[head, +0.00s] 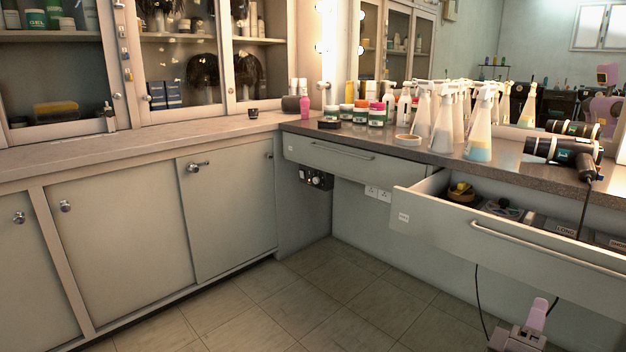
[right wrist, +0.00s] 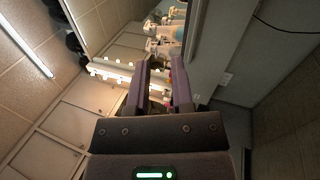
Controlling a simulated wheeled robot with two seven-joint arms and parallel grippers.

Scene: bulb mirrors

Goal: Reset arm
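My right gripper (head: 536,316) is low at the bottom right of the head view, in front of the counter and below the open drawer (head: 425,210). In the right wrist view my right gripper (right wrist: 161,76) shows two purple-grey fingers standing apart with nothing held between them. It is clear of the drawer and the counter. My left gripper is in neither view.
The open drawer juts out over the floor and holds a yellow-and-black item and several dark trays. Spray bottles (head: 477,128), jars and a black hair dryer (head: 560,150) stand on the counter (head: 515,168). The tiled floor (head: 300,305) is clear.

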